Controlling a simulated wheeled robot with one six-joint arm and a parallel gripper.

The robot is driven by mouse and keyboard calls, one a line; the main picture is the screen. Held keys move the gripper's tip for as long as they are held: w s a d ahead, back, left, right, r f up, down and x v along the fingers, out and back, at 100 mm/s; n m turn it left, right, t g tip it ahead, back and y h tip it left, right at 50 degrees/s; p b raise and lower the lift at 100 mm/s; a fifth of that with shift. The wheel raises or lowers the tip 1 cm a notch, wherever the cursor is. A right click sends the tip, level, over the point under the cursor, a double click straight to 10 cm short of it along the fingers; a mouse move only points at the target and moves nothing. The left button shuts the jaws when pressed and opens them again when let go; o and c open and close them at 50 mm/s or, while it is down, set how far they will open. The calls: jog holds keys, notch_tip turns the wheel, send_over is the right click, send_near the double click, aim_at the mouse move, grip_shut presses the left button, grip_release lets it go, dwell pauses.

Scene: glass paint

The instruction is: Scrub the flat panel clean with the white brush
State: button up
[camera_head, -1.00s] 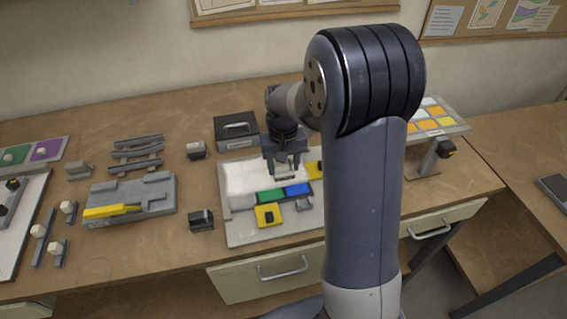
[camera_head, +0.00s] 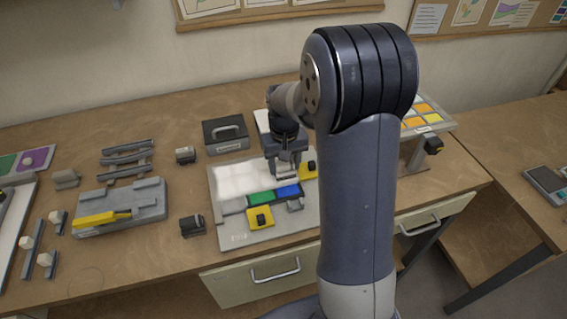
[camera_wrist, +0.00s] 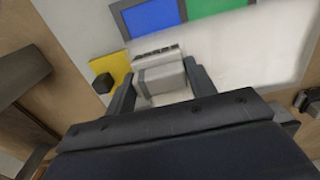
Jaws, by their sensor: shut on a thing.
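My gripper (camera_head: 285,172) is over the right part of a pale board (camera_head: 240,236) in the head view. In the wrist view, my gripper (camera_wrist: 159,72) is shut on a pale block with dark bristle-like marks along its far edge, which looks like the white brush (camera_wrist: 162,80). The white flat panel (camera_head: 236,181) lies on the board, left of my gripper. The brush is close above or on the surface; I cannot tell whether it touches. My arm hides part of the board's right side.
A green tile (camera_head: 261,198) and a blue tile (camera_head: 288,191) lie in front of the panel. Yellow pieces with black knobs (camera_head: 259,217) sit nearby. A dark box (camera_head: 226,135) stands behind, a grey fixture (camera_head: 120,207) to the left.

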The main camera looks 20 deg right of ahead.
jog(key=shift+r+p, duration=1.4)
jog(key=shift+r, duration=0.6)
jog(key=shift+r+p, duration=0.55)
jog(key=shift+p, duration=0.25)
notch_tip(320, 180, down, 5)
jog(key=b, duration=0.4)
jog(key=shift+f, duration=0.1)
jog(key=a, duration=0.6)
jog(key=a+p, duration=0.1)
jog(key=a, duration=1.1)
jog(key=shift+r, duration=0.4)
jog(key=shift+f, duration=0.4)
jog(key=shift+d+b, duration=0.35)
jog(key=shift+d, duration=8.65)
